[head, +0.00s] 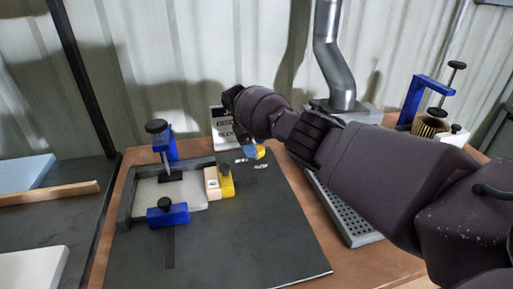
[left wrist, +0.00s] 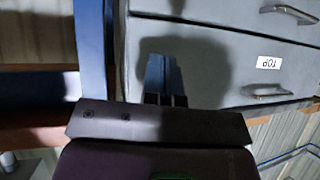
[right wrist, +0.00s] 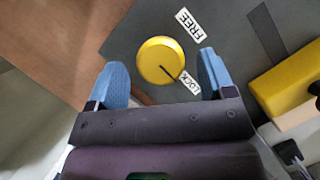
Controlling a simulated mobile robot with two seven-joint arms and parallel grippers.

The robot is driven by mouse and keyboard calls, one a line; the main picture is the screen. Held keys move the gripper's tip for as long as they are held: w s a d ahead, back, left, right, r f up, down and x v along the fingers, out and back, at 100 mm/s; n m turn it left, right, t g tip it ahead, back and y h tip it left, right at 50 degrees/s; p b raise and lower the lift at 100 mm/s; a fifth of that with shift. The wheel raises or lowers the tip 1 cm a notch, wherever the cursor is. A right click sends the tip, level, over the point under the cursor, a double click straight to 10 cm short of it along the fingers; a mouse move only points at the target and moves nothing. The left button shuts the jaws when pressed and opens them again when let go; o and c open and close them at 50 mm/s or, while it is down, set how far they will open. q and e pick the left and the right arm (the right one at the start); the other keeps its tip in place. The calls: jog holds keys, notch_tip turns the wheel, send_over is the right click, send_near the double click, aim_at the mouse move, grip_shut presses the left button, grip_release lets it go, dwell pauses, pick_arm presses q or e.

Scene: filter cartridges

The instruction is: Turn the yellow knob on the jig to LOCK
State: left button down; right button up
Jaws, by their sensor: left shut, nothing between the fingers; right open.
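The yellow knob (right wrist: 160,60) is round and sits on the dark board of the jig (right wrist: 235,60). Its black mark points toward the LOCK label (right wrist: 188,80); the FREE label (right wrist: 190,24) lies farther up. My right gripper (right wrist: 163,63) is open, its blue fingers on either side of the knob, with visible gaps; I cannot tell its height above the board. In the head view the knob (head: 261,151) is partly hidden by my right gripper (head: 252,152). My left gripper (left wrist: 164,78) is shut and empty, in front of a grey drawer cabinet.
A grey frame (head: 125,205) with blue clamps (head: 168,214) and a yellow block (head: 227,186) stands left of the knob. A perforated tray (head: 345,215) lies right. The board's front is clear. The drawers have handles (left wrist: 290,13).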

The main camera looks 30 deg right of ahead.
jog(key=v, duration=0.9)
jog(key=shift+r+b, duration=0.25)
jog(key=shift+b, duration=0.15)
jog(key=shift+a, duration=0.15)
